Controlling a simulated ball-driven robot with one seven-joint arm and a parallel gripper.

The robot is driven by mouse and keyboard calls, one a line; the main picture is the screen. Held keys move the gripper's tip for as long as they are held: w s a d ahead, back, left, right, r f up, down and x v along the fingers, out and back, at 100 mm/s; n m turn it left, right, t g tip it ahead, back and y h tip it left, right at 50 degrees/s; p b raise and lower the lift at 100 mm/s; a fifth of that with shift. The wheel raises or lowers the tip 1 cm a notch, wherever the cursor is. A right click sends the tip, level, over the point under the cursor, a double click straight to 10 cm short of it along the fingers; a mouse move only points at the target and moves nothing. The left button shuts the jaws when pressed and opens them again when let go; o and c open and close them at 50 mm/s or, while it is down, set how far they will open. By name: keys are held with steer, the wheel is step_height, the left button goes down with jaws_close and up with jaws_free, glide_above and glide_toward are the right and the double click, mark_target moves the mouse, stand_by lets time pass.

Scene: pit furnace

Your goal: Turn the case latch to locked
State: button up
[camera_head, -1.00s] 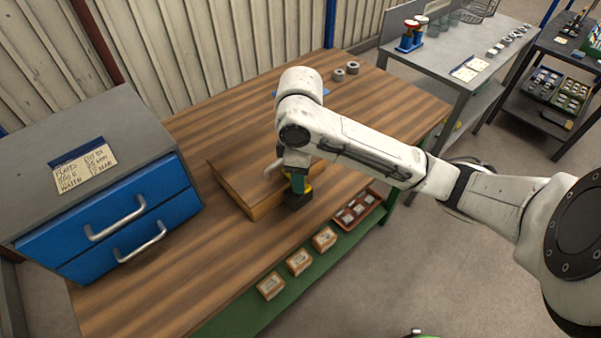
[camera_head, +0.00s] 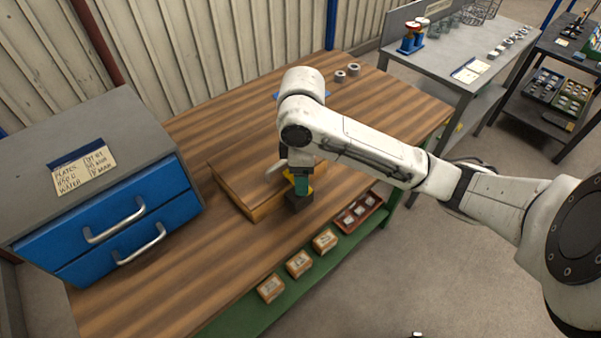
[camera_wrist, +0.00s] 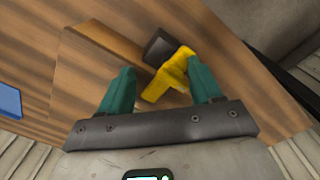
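The wooden case (camera_head: 240,190) lies on the bench below my gripper (camera_head: 301,184). In the wrist view its brown wooden surface (camera_wrist: 85,65) fills the upper left. The yellow latch (camera_wrist: 170,77) has a dark end piece (camera_wrist: 160,46), which also shows in the head view (camera_head: 299,204) at the case's front edge. My gripper (camera_wrist: 160,68) has two teal fingers standing apart, with the yellow latch between them. The right finger is close to or touching the latch; a gap shows at the left finger. I cannot read any lock mark.
A blue drawer cabinet (camera_head: 120,225) stands at the left of the bench. Two grey rings (camera_head: 347,73) sit at the back. Bare bench top lies left of the case.

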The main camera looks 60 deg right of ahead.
steer(key=shift+o, duration=0.2)
steer(key=shift+a, duration=0.1)
steer(key=shift+r, duration=0.25)
step_height(320, 180, up, 10)
steer(key=p, duration=0.2)
steer(key=shift+r, duration=0.15)
stand_by(0.5)
